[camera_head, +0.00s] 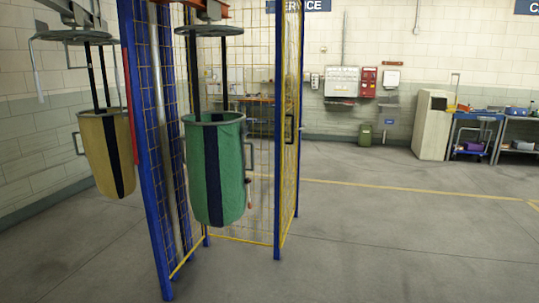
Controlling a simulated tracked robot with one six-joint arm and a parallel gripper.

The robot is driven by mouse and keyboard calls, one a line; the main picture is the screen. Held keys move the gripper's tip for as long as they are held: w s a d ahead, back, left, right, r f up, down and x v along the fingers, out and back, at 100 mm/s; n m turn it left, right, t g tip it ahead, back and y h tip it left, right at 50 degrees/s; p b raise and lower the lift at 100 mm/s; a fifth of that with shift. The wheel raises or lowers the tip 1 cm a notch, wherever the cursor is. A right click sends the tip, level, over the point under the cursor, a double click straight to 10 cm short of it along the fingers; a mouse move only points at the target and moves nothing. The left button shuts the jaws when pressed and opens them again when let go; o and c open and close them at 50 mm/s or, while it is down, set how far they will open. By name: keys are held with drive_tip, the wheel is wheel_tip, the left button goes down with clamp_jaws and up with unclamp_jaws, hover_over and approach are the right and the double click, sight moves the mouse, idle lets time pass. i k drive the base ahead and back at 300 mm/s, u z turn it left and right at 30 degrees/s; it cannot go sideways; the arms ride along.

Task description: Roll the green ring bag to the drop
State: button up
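The green ring bag (232,170) has a dark vertical stripe and a rim ring at its top. It hangs upright, clear of the floor, on dark straps from a round hanger (208,31) under an overhead rail. A small red thing shows at its lower right side. It hangs in front of yellow mesh panels, in the left half of the view. A tan ring bag (101,165) with a dark stripe hangs further left, beyond a blue post. I cannot tell which spot is the drop. My gripper is not in view.
A blue post (143,150) stands between the two bags, and another blue post (279,130) stands right of the green bag. Yellow mesh (262,80) closes the back. The floor (400,230) at right is clear. A cabinet (432,125) and carts stand at the far right.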

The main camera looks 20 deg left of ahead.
sight(214, 162)
drive_tip(key=u, duration=0.1)
drive_tip(key=i, duration=1.5)
drive_tip(key=u, duration=0.25)
drive_tip(key=i, duration=0.75)
drive_tip(key=u, duration=0.7)
drive_tip(key=i, duration=0.65)
drive_tip(key=u, duration=1)
drive_tip(key=i, duration=0.8)
drive_tip(key=u, duration=0.45)
